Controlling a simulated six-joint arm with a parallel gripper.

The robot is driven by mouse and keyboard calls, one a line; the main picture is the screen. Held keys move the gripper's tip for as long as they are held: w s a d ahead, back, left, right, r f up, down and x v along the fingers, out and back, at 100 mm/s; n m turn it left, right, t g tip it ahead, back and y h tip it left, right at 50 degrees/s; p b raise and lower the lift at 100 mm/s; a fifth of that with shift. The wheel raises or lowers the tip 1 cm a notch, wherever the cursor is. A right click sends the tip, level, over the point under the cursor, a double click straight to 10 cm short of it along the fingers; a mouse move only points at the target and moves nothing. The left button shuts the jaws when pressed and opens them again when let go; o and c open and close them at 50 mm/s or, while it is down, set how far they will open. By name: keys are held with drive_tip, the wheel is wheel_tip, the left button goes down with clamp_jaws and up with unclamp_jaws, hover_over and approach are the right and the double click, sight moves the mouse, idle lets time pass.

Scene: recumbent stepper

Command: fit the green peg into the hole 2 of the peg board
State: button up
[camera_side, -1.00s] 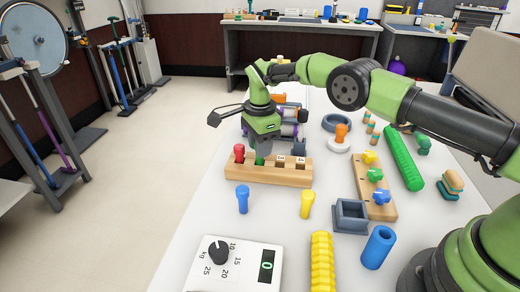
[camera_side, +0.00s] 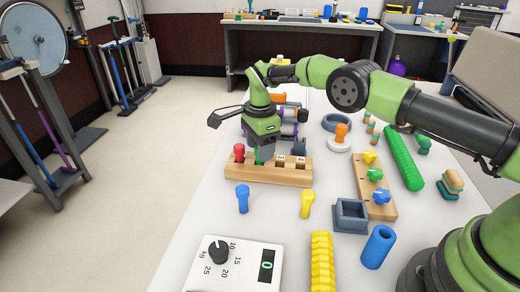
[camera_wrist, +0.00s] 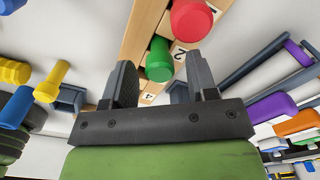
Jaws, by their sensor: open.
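The wooden peg board (camera_side: 290,178) lies on the table, with number labels by its holes. The green peg (camera_wrist: 159,60) stands in the board beside the red peg, near the label 2 in the wrist view. In the side view the green peg (camera_side: 258,158) is partly hidden by my gripper (camera_side: 265,150), which is low over the board. In the wrist view my gripper (camera_wrist: 162,65) is open, with one finger on each side of the green peg and gaps between. How deep the peg sits is hidden.
The red peg (camera_side: 239,152) stands at the board's left end, close to my fingers. A blue peg (camera_side: 242,198) and a yellow peg (camera_side: 307,204) stand in front of the board. A grey square holder (camera_side: 350,216) and a scale (camera_side: 235,265) are nearer the camera.

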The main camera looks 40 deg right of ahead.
wheel_tip(320, 180, up, 7)
drive_tip(key=shift+r, duration=0.1)
drive_tip(key=s+d+r+n+t+y, duration=0.15)
drive_tip(key=s+r+n, duration=0.35)
drive_tip(key=r, duration=0.5)
drive_tip(key=s+r+n+t, duration=0.2)
drive_tip(key=s+r+n, duration=0.1)
drive_tip(key=s+r, duration=0.55)
drive_tip(key=s+d+n+t, duration=0.1)
drive_tip(key=s+n+t, duration=0.2)
drive_tip(key=s, duration=1.4)
drive_tip(key=n, duration=0.4)
drive_tip(key=shift+s+f+n+t, duration=0.2)
drive_tip(key=shift+s+n+t, duration=0.15)
drive_tip(key=shift+s+n, duration=0.05)
